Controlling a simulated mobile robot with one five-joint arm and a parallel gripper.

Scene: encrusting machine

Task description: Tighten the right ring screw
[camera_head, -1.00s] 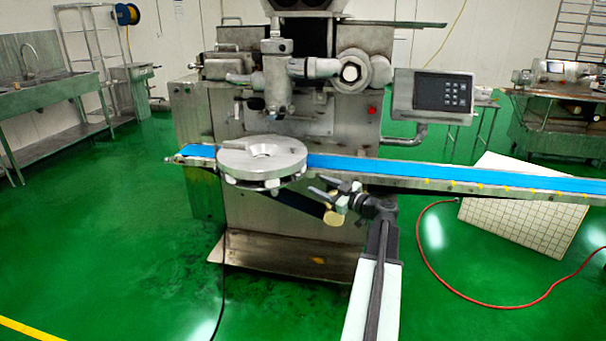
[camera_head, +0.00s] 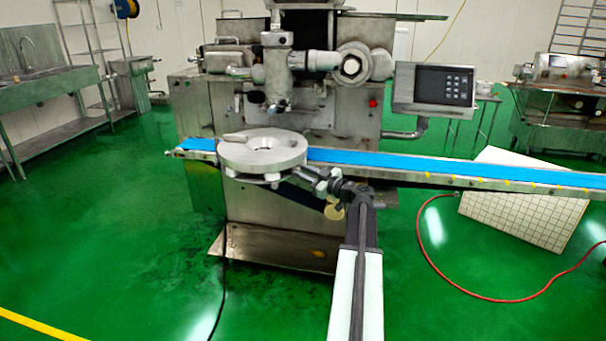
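The round metal ring (camera_head: 240,158) sits at the left part of the conveyor, in front of the machine. A small pale screw head or clamp (camera_head: 272,181) shows under its front rim. My gripper (camera_head: 303,177) is at the ring's lower right side, close to the rim. The right ring screw cannot be made out clearly; my fingers overlap that area. Whether the fingers touch the screw or are closed on it cannot be told at this size.
The blue conveyor belt (camera_head: 430,168) runs right, just behind my arm. A brass-coloured roller end (camera_head: 335,208) is just below my gripper. The machine's control panel (camera_head: 433,88) is at upper right.

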